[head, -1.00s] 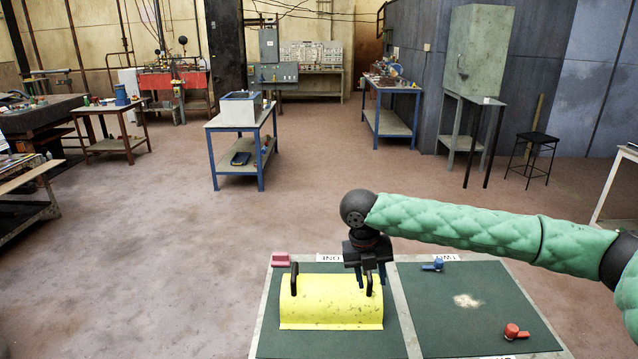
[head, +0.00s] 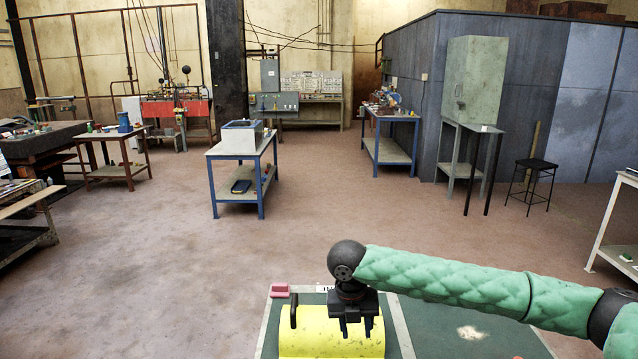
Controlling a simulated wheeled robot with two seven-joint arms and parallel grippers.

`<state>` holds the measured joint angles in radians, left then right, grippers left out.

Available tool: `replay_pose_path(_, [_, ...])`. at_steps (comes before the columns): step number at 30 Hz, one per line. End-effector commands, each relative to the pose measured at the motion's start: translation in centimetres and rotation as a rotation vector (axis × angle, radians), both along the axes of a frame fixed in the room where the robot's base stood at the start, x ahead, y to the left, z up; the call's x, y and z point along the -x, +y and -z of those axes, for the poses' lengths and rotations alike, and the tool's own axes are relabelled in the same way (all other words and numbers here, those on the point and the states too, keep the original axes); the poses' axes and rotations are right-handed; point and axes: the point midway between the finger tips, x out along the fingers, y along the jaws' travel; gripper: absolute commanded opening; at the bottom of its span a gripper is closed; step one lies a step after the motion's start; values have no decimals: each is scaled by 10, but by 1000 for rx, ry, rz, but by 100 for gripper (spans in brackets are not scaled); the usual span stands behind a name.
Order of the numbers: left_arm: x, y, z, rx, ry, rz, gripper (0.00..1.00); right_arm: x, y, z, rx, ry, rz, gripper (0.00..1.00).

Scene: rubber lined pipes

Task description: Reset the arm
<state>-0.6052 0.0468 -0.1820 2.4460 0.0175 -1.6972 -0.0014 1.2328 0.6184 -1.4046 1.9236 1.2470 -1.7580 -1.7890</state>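My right gripper (head: 357,330) hangs pointing down from the green-sleeved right arm (head: 440,280), which comes in from the right. Its two dark fingers are apart, with yellow showing between them. It overlaps the right part of a yellow curved cover (head: 312,338) at the bottom of the picture. The cover's left black handle (head: 293,314) is visible; its right handle is hidden behind the gripper. I cannot tell whether the fingers touch the cover. My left gripper is not in view.
The cover lies on a table with green panels (head: 425,325), cut off by the lower edge. A pink block (head: 279,290) sits at its far left corner. A blue-framed table (head: 240,160) and a black stool (head: 533,180) stand farther back. The floor between is open.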

Motion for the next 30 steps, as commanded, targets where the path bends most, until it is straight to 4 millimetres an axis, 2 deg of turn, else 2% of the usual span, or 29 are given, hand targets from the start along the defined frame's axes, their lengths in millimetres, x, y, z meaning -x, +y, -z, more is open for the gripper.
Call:
replay_pose_path(6, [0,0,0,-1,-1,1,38,30,38,31,-75,-15,82,38])
replay_pose_path(15, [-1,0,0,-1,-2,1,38,73,85,64,-206,-31,263,38])
replay_pose_path(24, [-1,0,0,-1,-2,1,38,113,118,87,-336,-20,496,38])
replay_pose_path(30, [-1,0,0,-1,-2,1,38,137,132,99,-415,-1,681,38])
